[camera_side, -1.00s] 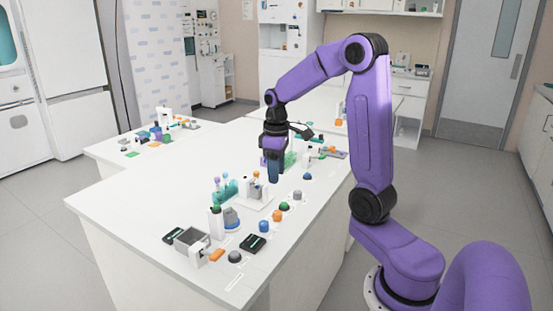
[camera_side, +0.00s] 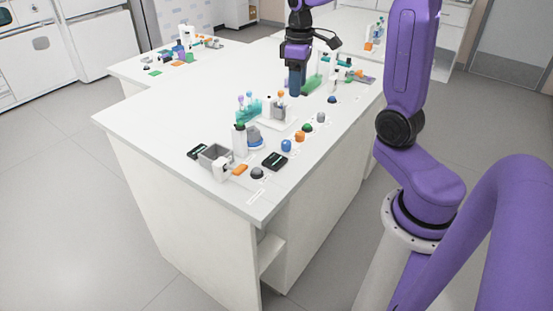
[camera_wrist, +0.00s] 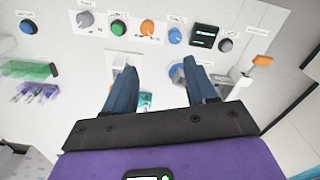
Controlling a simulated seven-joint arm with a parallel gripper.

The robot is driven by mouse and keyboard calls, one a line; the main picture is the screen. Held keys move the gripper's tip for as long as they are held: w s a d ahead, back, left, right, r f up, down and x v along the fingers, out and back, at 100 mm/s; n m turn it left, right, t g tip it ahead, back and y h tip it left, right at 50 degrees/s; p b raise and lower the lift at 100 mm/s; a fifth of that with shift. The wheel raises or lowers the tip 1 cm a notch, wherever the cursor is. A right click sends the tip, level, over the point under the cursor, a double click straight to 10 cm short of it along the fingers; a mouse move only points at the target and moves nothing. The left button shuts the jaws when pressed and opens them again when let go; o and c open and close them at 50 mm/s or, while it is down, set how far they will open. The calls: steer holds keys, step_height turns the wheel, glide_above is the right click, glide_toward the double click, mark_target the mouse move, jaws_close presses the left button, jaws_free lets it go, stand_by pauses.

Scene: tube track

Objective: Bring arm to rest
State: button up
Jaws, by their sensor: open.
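My gripper (camera_side: 297,82) hangs pointing down above the white bench (camera_side: 165,110), near the middle of the row of equipment. In the wrist view its two blue fingers (camera_wrist: 160,84) are spread apart with nothing held between them. Below the fingers are a white device and a teal rack (camera_wrist: 146,101), partly hidden by my gripper. In the side view the teal tube rack (camera_side: 249,110) stands to the left of my gripper, with small tubes in it.
Along the front edge sit several coloured knobs, including a blue one (camera_side: 286,146) and an orange one (camera_side: 300,136). A grey open box (camera_side: 214,156) and a black display (camera_side: 275,161) stand nearer the corner. A green rack (camera_side: 312,84) stands behind my gripper. The bench's left part is clear.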

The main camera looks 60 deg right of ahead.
steer(key=s+a+n, duration=0.3)
steer(key=s+a, duration=0.1)
steer(key=a, duration=0.5)
steer(key=s+a+f+n, duration=0.2)
steer(key=s+a, duration=0.3)
steer(key=s, duration=0.4)
steer(key=s+a+f+n, duration=0.1)
steer(key=s+a+n, duration=0.2)
steer(key=s, duration=0.6)
steer(key=shift+s+a+f+n, duration=0.35)
steer(key=shift+s+a+n, duration=0.05)
steer(key=shift+a, duration=0.45)
